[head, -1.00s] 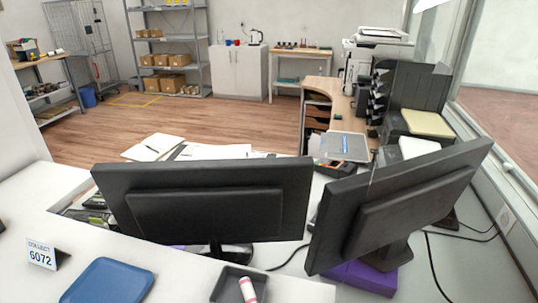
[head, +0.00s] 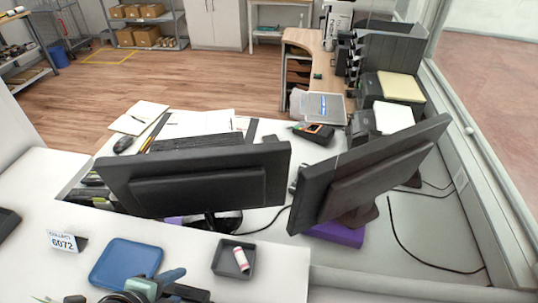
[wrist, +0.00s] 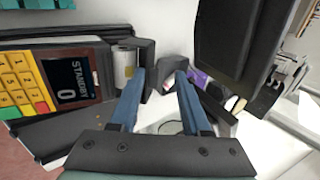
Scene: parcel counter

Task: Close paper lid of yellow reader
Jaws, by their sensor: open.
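A dark flap, seemingly the paper lid (wrist: 147,62), stands raised just right of the roll. My gripper (wrist: 160,75) has two blue fingers, spread apart with nothing between them. The left fingertip is close to the flap in the picture; I cannot tell whether they touch. I cannot make out the yellow reader in the head view.
Two black monitors (head: 200,180) (head: 365,175) stand behind the counter. On the counter are a blue tray (head: 125,262), a dark tray (head: 222,268) with a red-and-white tube, and a "6072" sign (head: 66,242). The counter left of the sign is mostly clear.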

